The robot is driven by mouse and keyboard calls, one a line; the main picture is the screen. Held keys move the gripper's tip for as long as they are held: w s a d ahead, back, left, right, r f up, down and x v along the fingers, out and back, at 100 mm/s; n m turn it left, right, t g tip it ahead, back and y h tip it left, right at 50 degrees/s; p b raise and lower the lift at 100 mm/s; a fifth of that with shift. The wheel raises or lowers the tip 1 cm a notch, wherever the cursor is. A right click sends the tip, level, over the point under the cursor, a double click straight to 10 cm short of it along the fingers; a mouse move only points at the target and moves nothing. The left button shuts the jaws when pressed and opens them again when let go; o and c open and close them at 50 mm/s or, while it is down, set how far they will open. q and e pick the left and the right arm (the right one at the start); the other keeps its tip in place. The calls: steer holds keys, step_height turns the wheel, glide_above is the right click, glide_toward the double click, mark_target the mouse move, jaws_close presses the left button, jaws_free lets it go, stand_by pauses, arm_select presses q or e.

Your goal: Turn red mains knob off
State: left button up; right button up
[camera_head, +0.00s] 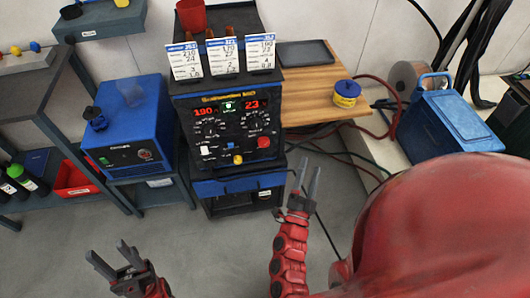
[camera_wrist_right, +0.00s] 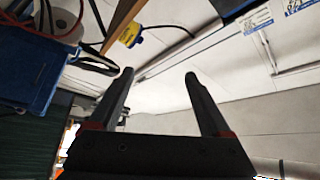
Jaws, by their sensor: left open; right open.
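The red mains knob (camera_head: 263,142) is on the lower right of the black welding machine's front panel (camera_head: 225,125), in the head view. My right gripper (camera_head: 309,172) is open and empty, apart from the knob, below and to the right of it. In the right wrist view its two fingers (camera_wrist_right: 158,80) show spread with nothing between them, and the knob is not in that view. My left gripper (camera_head: 108,260) is open and empty at the lower left, well away from the machine. The exact angle of the knob is too small to tell.
A blue unit (camera_head: 130,125) stands left of the machine. A wooden table (camera_head: 305,80) with a yellow tin (camera_head: 346,93) stands to the right. Price-like cards (camera_head: 225,56) stand on top of the machine. Hoses and a blue box (camera_head: 448,122) lie farther right. Floor in front is clear.

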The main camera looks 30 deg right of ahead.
step_height(320, 180, down, 15)
steer(key=s+m+g+y+b, duration=0.1)
steer(key=m+g+y+b, duration=0.1)
steer(key=m+g+y, duration=0.3)
steer(key=w+a+f+m+t+y+b, duration=0.1)
steer(key=a+f+m+y+b, duration=0.1)
steer(key=a+f+m+y, duration=0.3)
steer(key=m+t+b, duration=0.2)
steer(key=m+t, duration=0.4)
steer(key=m, duration=0.3)
glide_toward(264, 145)
steer(key=x, duration=0.8)
steer(key=shift+w+d+f, duration=0.1)
steer(key=shift+w+d, duration=0.05)
steer(key=shift+w, duration=0.05)
jaws_close()
